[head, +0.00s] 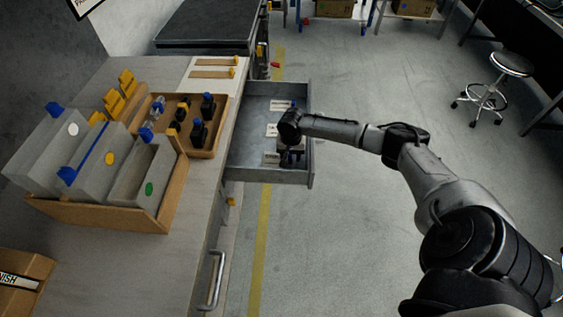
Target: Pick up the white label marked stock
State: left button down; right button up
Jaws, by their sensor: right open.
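An open grey drawer (248,150) sticks out from the bench. Several small white labels lie in it: a far one (281,105), a middle one (271,130) and a near one (271,158). Their print is too small to read, so I cannot tell which is marked stock. My right gripper (290,162) points down into the drawer, just right of the near label. It is open; whether it touches that label I cannot tell. My wrist hides part of the drawer. My left gripper is out of view.
On the bench, a wooden rack (90,214) holds grey bins, and a wooden tray (210,145) holds dark bottles with blue tops. A cardboard box (25,275) sits at the lower left. A stool (488,90) stands far right. The floor between is clear.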

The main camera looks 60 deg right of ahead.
jog(key=shift+c, duration=0.5)
grip_shut()
